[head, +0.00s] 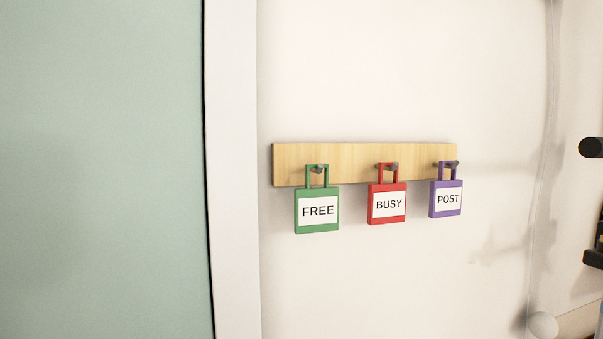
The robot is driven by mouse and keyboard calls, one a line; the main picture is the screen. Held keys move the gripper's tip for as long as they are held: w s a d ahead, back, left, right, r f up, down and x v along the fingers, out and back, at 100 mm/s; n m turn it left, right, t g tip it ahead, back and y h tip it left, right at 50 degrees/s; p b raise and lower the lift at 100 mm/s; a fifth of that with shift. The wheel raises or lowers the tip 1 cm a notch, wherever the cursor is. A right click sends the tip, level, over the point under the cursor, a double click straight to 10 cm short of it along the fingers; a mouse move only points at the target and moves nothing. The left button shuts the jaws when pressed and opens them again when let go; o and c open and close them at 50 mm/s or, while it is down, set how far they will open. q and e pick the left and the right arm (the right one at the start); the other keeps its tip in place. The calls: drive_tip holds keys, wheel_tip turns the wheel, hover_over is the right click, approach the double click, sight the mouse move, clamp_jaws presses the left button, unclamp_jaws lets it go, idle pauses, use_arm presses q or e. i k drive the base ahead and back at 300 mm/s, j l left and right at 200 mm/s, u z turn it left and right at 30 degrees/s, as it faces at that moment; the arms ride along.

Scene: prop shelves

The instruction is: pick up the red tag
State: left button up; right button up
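The red tag (387,219) hangs by its square loop from the middle peg of a wooden peg board (350,159) on the white wall. Its white label reads BUSY. In the head view it is right of the picture's middle. None of it is covered by my arms. Neither of my grippers can be made out in this view.
A green tag (317,227) reading FREE hangs to the left of the red one, and a purple tag (447,213) reading POST hangs close on its right. A pale green panel (100,170) with a white frame (235,170) fills the left. Dark objects (593,147) show at the right edge.

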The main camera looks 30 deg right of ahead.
sight(386, 202)
drive_tip(key=z, duration=1.4)
